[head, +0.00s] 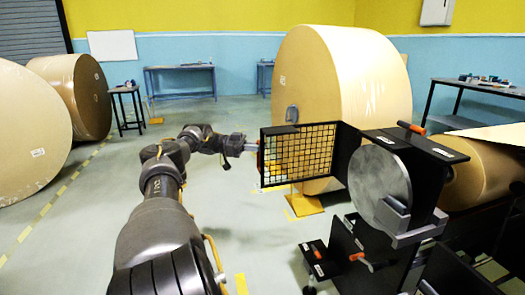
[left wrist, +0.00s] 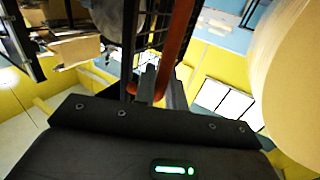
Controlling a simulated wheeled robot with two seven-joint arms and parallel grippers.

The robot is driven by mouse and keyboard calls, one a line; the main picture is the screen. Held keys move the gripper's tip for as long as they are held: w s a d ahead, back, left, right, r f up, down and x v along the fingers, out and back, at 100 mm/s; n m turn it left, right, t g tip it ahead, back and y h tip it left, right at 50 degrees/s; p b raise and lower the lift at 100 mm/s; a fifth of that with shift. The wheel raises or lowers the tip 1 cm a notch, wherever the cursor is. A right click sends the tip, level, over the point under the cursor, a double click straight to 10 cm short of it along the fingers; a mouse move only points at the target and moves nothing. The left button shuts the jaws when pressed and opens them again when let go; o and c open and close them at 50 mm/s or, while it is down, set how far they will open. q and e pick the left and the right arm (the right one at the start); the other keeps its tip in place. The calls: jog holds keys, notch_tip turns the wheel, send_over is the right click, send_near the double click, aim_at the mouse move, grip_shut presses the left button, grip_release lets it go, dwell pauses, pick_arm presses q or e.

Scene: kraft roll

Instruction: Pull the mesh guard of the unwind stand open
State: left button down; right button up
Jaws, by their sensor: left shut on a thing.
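The mesh guard (head: 298,153) is a black frame with a square grid. It stands out to the left of the unwind stand (head: 425,160), with the grid facing me and a gap of floor below it. My left gripper (head: 252,147) is at the guard's left edge. In the left wrist view the gripper fingers (left wrist: 152,85) are shut on an orange-red handle (left wrist: 176,45) beside the black mesh. The contact itself is partly hidden. My right gripper is not in view.
A large kraft roll (head: 340,95) stands behind the guard. Another roll (head: 490,170) lies on the right of the stand. More rolls (head: 30,135) stand at the left. A small table (head: 126,92) and a workbench (head: 180,69) are at the back. The floor left of the guard is clear.

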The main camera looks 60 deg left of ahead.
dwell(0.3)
pick_arm(q)
jog(key=c, duration=1.5)
grip_release()
jog(key=shift+c, duration=0.2)
jog(key=shift+s+a, duration=0.1)
